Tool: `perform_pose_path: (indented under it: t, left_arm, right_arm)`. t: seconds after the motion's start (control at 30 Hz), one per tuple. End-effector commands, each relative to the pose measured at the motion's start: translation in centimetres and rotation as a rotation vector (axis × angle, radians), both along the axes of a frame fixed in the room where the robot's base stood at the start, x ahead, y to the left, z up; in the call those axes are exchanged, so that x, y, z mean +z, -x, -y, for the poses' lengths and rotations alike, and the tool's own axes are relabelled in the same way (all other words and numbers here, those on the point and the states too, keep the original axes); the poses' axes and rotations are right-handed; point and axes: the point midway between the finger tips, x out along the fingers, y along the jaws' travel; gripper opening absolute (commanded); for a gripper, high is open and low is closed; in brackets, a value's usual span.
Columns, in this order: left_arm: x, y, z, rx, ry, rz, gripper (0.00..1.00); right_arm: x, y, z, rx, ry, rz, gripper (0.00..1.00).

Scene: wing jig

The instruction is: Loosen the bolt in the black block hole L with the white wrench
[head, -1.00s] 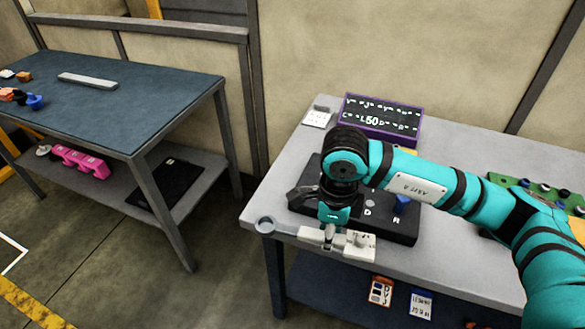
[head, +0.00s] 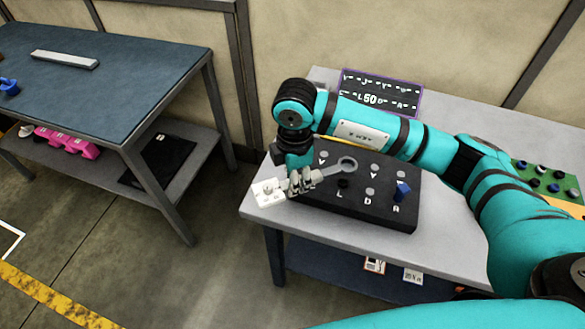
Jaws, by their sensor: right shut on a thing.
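The black block (head: 375,212) lies on the grey table, with lettered holes on its top. The hole above the letter L (head: 343,183) looks dark, and I cannot make out a bolt in it. A blue bolt (head: 402,192) stands above the letter A. My right gripper (head: 301,181) is shut on the white wrench, whose white end (head: 268,192) sticks out to the left. Its grey ring end (head: 347,164) points right, over the block, just behind hole L. Whether the ring touches anything is unclear. My left gripper is out of view.
A dark sign with a purple frame (head: 382,92) stands at the back of the grey table (head: 440,206). A green board with several knobs (head: 540,178) lies at the right. A blue-topped table (head: 130,55) is at the left, across a floor gap.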

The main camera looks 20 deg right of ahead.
Motion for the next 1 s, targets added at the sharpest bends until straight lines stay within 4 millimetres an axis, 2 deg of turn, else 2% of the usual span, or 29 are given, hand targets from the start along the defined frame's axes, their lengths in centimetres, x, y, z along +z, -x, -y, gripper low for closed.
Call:
perform_pose_path:
  t: [0.17,0.6,1.0]
  left_arm:
    - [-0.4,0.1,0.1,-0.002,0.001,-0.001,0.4]
    - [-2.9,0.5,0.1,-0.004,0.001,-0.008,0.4]
    - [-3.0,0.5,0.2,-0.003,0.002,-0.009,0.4]
  right_arm:
    - [-0.5,-0.1,-0.1,-0.04,0.0,0.0,0.0]
    - [-4.1,-0.1,0.0,-0.037,0.001,0.002,0.0]
    - [-4.3,-0.1,0.0,-0.036,0.001,0.002,0.0]
